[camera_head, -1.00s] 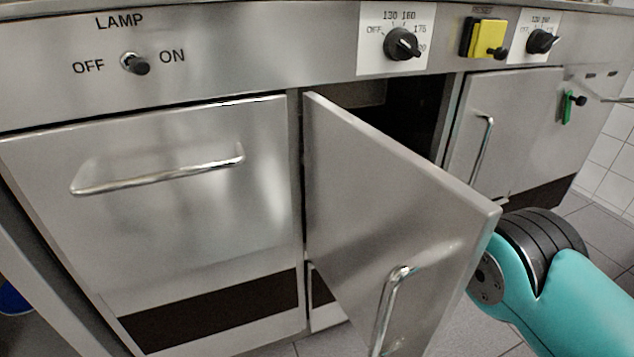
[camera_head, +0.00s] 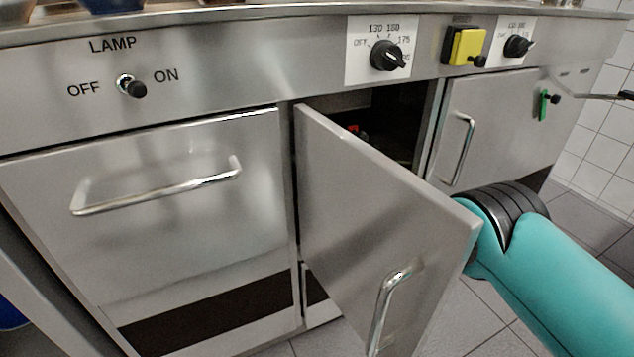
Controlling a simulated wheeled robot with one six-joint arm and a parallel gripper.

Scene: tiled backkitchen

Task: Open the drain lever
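A steel cabinet door (camera_head: 375,215) with a bar handle (camera_head: 388,310) stands swung open toward me in the middle of the view. Behind its upper edge is the dark cabinet opening (camera_head: 398,112). A small red thing (camera_head: 356,131) shows inside, just above the door's edge. It is too small and too covered for me to tell whether it is the drain lever. My teal arm comes in from the lower right and reaches to the door's outer edge. My gripper is out of sight behind the door.
A closed panel with a long handle (camera_head: 160,190) is at left. Above are a lamp switch (camera_head: 130,86), dials (camera_head: 388,56) and a yellow reset box (camera_head: 466,46). Tiled floor (camera_head: 480,320) lies at lower right.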

